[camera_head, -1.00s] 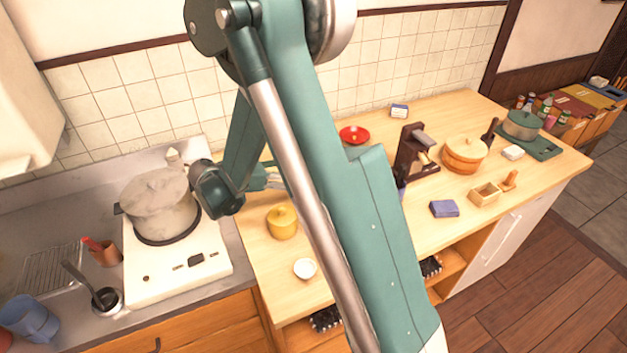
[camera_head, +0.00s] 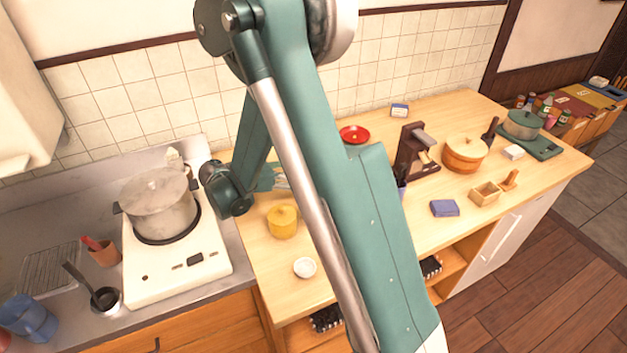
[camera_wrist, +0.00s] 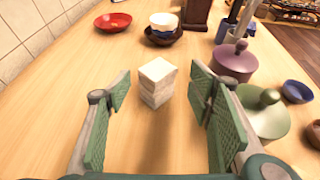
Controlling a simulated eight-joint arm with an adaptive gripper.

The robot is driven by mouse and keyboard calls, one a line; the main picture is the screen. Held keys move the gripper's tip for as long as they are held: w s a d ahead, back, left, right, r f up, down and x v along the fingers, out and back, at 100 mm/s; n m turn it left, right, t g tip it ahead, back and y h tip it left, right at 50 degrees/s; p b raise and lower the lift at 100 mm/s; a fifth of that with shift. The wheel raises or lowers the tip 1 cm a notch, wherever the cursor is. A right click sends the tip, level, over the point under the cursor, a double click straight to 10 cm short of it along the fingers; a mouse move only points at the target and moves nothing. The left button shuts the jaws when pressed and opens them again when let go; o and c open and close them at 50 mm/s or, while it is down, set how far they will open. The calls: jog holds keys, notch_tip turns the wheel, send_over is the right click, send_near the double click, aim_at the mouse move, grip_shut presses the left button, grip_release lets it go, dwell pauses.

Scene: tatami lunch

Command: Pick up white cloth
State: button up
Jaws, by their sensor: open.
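A white block-like stack (camera_wrist: 157,82), which looks like folded white cloth, stands on the wooden counter in the wrist view. My gripper (camera_wrist: 160,92) is open, with one green-padded finger to the left of the stack and one to the right. Clear counter shows between the stack and each finger, and the stack appears slightly ahead of the fingers. In the head view my gripper (camera_head: 268,178) is partly hidden behind my arm, and the stack cannot be made out there.
Right of the fingers stand a purple lidded pot (camera_wrist: 232,62) and a green lidded pot (camera_wrist: 264,112), close to the right finger. A dark bowl (camera_wrist: 162,38) and a red dish (camera_wrist: 113,22) lie beyond. The tiled wall (camera_wrist: 30,25) is at left.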

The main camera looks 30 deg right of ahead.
jog(key=shift+b+x, duration=0.7)
jog(key=shift+x, duration=1.9)
jog(key=shift+w, duration=0.2)
jog(key=c, duration=1)
